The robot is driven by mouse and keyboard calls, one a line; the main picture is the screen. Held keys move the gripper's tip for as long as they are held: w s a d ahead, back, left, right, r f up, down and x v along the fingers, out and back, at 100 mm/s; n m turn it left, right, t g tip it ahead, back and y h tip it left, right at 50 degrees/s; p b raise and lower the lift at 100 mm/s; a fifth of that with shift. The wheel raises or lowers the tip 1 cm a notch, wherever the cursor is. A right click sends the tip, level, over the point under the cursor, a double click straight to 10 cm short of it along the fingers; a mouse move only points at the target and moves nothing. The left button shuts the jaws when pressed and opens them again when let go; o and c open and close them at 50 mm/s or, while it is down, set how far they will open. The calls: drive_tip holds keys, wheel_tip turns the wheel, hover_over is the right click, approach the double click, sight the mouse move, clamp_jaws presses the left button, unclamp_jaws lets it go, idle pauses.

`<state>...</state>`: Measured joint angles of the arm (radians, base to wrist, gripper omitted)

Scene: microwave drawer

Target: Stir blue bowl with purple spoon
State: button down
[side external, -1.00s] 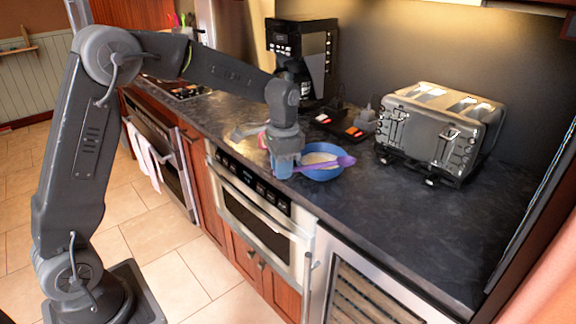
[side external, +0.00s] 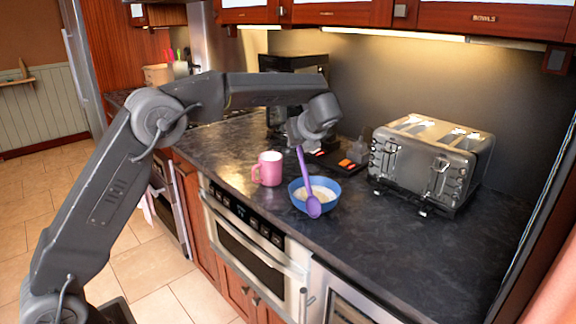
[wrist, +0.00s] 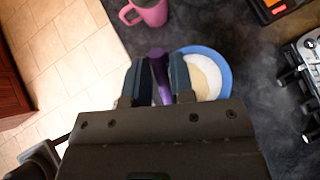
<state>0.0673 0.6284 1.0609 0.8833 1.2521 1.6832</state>
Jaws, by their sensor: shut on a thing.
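The blue bowl (side external: 333,204) stands upright on the dark counter with pale contents (side external: 318,192) inside; it shows right of my fingers in the wrist view (wrist: 226,72). My gripper (side external: 298,144) is above and behind the bowl, shut on the handle of the purple spoon (side external: 307,177). The spoon hangs head down, and its head overlaps the bowl's front rim in the side view. I cannot tell whether the head touches the bowl. In the wrist view the spoon (wrist: 158,68) shows between my two fingers (wrist: 160,80), and its head is hidden.
A pink mug (side external: 270,169) stands just left of the bowl. A silver toaster (side external: 428,160) stands to the right, and a black coffee maker (side external: 285,63) stands behind. Small dark items with orange parts (side external: 347,164) lie behind the bowl. The counter (side external: 375,240) at front right is clear.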

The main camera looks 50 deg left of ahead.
drive_tip(key=w+d+r+m+t+h, duration=0.1)
drive_tip(key=w+r+m+t+h, duration=0.1)
drive_tip(key=w+r+m+t, duration=0.6)
wheel_tip(320, 180, down, 8)
drive_tip(key=s+t, duration=0.1)
drive_tip(key=t, duration=0.1)
drive_tip(key=shift+s+d, duration=0.2)
drive_tip(key=shift+s, duration=0.2)
idle(0.6)
drive_tip(key=shift+f, duration=0.1)
drive_tip(key=shift+d, duration=0.1)
idle(0.3)
